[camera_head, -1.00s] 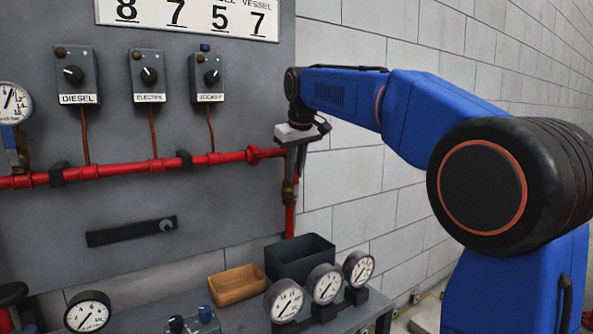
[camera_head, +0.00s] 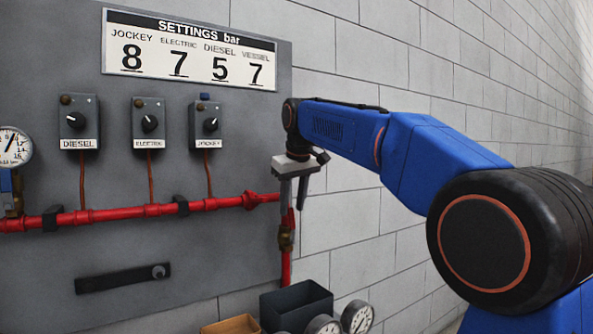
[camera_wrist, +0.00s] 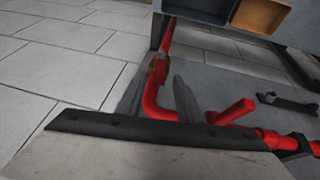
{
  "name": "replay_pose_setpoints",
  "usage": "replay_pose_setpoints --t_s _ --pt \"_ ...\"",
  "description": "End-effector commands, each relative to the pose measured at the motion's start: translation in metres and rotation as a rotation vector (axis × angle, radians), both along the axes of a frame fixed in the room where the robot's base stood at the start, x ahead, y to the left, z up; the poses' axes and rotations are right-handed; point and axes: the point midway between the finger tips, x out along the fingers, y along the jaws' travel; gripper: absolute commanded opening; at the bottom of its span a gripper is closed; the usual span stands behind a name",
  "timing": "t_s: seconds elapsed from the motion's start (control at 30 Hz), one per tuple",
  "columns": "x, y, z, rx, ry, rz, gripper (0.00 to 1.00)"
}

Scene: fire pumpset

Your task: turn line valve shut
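My gripper (camera_head: 293,203) points down at the right end of the red pipe (camera_head: 150,211), by the board's right edge. Its two grey fingers stand apart with nothing held; they show in the wrist view (camera_wrist: 158,88) on either side of the red pipe bend. A brass valve body (camera_head: 286,238) sits on the vertical red pipe just below the fingers; it also shows in the wrist view (camera_wrist: 158,70). A red bar-like part (camera_wrist: 232,112) sticks out beside the right finger in the wrist view. I cannot tell whether it is the valve's handle, nor whether a finger touches the pipe.
A grey panel (camera_head: 240,130) carries several dial boxes and a settings sign (camera_head: 190,48). A black bin (camera_head: 296,306), a wooden tray (camera_head: 232,325) and gauges (camera_head: 357,317) stand below. A black wrench-like bar (camera_head: 122,279) is on the panel. The block wall (camera_head: 350,240) at right is bare.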

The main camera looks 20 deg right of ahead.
Motion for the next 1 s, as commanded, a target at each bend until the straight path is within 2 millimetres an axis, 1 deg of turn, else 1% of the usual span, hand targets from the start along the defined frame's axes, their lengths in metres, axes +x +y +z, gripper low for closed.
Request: replay_pose_setpoints --t_s 0.03,0.4,0.6,0.7,0.8,1.0 --pt "-0.004 0.0 0.01 0.0 -0.003 0.0 0.34" --pt "-0.034 0.0 0.077 0.0 -0.002 0.0 0.34" --pt "-0.046 0.0 0.106 0.001 -0.002 0.0 0.34" --pt "-0.05 0.0 0.114 0.0 0.0 0.0 0.34" --pt "-0.052 0.0 0.119 0.0 0.0 0.001 0.34" --pt "-0.054 0.0 0.121 0.0 0.001 0.0 0.34"
